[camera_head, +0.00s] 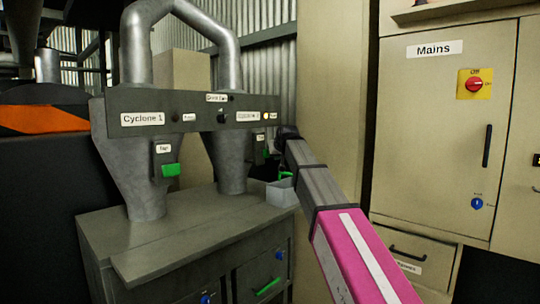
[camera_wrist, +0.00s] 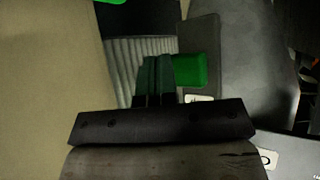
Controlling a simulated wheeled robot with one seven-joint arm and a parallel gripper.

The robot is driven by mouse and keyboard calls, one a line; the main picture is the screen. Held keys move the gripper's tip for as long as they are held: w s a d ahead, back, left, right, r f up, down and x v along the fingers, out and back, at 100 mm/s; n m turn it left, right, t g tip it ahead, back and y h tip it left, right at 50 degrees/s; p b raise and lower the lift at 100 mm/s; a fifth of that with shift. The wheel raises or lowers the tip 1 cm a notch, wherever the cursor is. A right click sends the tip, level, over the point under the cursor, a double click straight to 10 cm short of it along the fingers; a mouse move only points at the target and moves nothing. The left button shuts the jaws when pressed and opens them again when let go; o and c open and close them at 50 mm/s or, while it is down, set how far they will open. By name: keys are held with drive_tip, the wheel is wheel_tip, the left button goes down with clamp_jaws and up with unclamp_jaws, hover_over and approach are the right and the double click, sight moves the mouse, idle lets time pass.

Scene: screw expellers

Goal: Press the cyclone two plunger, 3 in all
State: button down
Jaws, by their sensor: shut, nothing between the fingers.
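The cyclone 2 panel label (camera_head: 248,116) is on the right half of the grey sign bar, above the second metal funnel (camera_head: 231,160). In the wrist view a green plunger (camera_wrist: 190,70) sticks out of a dark grey housing (camera_wrist: 199,42). My gripper (camera_wrist: 157,60) is shut and empty, its fingers just left of the plunger and overlapping its left edge in the picture. I cannot tell whether they touch it. In the head view my arm reaches to the right side of the second funnel, and my fingers cannot be made out there.
Cyclone 1 has its own green plunger (camera_head: 171,170) on the left. A small light grey bin (camera_head: 282,193) stands on the cabinet (camera_head: 150,240) below my wrist. The Mains cabinet (camera_head: 440,130) with a red switch (camera_head: 474,84) stands at the right.

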idle(0.3)
drive_tip(key=shift+w+a, duration=0.25)
drive_tip(key=shift+a, duration=0.05)
drive_tip(key=shift+w+a, duration=0.7)
drive_tip(key=shift+a, duration=0.25)
idle(1.6)
drive_tip(key=shift+d, duration=0.1)
idle(0.3)
drive_tip(key=shift+s+d, duration=0.95)
drive_tip(key=shift+d, duration=0.2)
drive_tip(key=shift+s+d, duration=0.1)
drive_tip(key=shift+s+d, duration=0.75)
drive_tip(key=shift+d, duration=0.2)
drive_tip(key=shift+s+d, duration=0.7)
drive_tip(key=shift+d, duration=0.25)
idle(1.0)
